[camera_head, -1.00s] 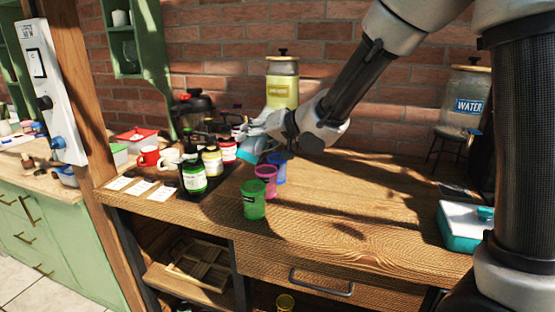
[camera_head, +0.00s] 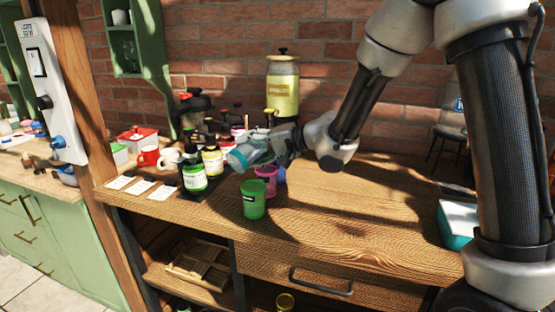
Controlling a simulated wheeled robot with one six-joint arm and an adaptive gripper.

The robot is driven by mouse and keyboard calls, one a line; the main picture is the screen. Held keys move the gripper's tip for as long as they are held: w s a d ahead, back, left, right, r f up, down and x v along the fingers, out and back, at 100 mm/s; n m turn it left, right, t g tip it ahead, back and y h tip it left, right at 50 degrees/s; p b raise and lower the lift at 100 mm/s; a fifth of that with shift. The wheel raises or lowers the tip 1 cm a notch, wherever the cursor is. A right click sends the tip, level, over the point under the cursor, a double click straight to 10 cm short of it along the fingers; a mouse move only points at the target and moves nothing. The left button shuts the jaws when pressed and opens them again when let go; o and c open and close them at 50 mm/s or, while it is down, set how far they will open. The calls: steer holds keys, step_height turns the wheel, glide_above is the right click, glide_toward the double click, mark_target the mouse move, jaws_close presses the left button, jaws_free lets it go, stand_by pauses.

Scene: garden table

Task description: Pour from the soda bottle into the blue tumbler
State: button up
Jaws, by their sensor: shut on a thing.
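My gripper (camera_head: 260,149) is shut on a teal thing (camera_head: 238,159), held tilted above the counter, left of and above the cups. It appears to be the soda bottle, but the fingers hide much of it and its neck cannot be made out. The blue tumbler (camera_head: 280,175) stands upright on the counter, partly hidden behind the pink tumbler (camera_head: 266,182). A green tumbler (camera_head: 254,202) stands in front of them. No stream of liquid can be made out.
Several labelled bottles, among them a green one (camera_head: 194,178) and a yellow one (camera_head: 212,163), stand close left of the held thing. A yellow dispenser (camera_head: 283,90) stands behind. A teal-and-white box (camera_head: 457,222) is at right. The wooden counter (camera_head: 345,205) between is clear.

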steer(key=shift+w+d+m+y, duration=0.2)
steer(key=shift+w+m+y, duration=0.1)
steer(key=shift+m, duration=0.2)
stand_by(0.3)
stand_by(0.4)
steer(key=shift+s, duration=0.1)
steer(key=shift+s+a+m+g+y, duration=0.25)
steer(key=shift+a+m+g+y, duration=0.05)
steer(key=shift+a, duration=0.25)
steer(key=shift+s+a, duration=0.15)
steer(key=shift+s, duration=0.05)
steer(key=shift+s+a, duration=0.1)
steer(key=shift+s, duration=0.05)
stand_by(0.4)
